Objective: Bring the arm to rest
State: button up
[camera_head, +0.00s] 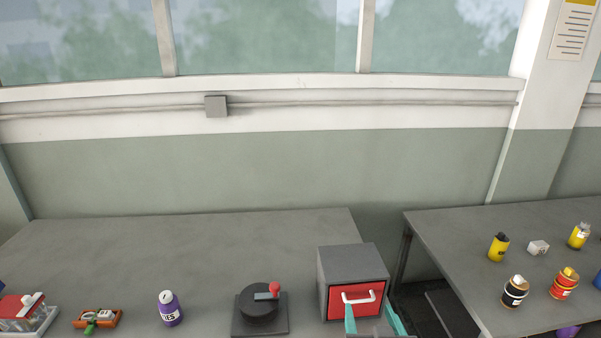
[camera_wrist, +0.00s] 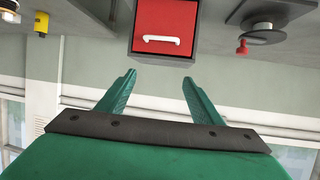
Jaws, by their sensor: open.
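My gripper (camera_wrist: 158,85) shows in the wrist view with its two green fingers spread apart and nothing between them. In the head view the gripper (camera_head: 370,322) is at the bottom edge, in front of the red-fronted drawer box (camera_head: 353,262). One finger overlaps the lower part of the red front in that view. The drawer box also shows in the wrist view, upside down (camera_wrist: 165,28), with its white handle beyond the fingertips. The drawer looks shut. The fingers appear apart from the handle.
A black round device with a red knob (camera_head: 259,305) stands left of the box. A purple bottle (camera_head: 169,308) and an orange tray (camera_head: 97,318) stand further left. Across a gap, the right table (camera_head: 450,240) holds several bottles. The back of the left table (camera_head: 190,240) is clear.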

jog(key=s+a+f, duration=0.5)
jog(key=f, duration=0.4)
jog(key=s+a+f, duration=0.5)
jog(key=s+f, duration=0.1)
jog(key=f, duration=0.3)
jog(key=s+a+t, duration=0.1)
jog(key=s+a, duration=0.2)
jog(key=s, duration=0.8)
jog(key=s+a+f+n+t+y, duration=0.1)
jog(key=s+a, duration=0.3)
jog(key=s, duration=0.7)
jog(key=shift+s+a+f+n+y, duration=0.2)
jog(key=shift+a+n+y, duration=0.1)
jog(key=c, duration=0.7)
jog(key=shift+a, duration=0.1)
jog(key=shift+c, duration=0.2)
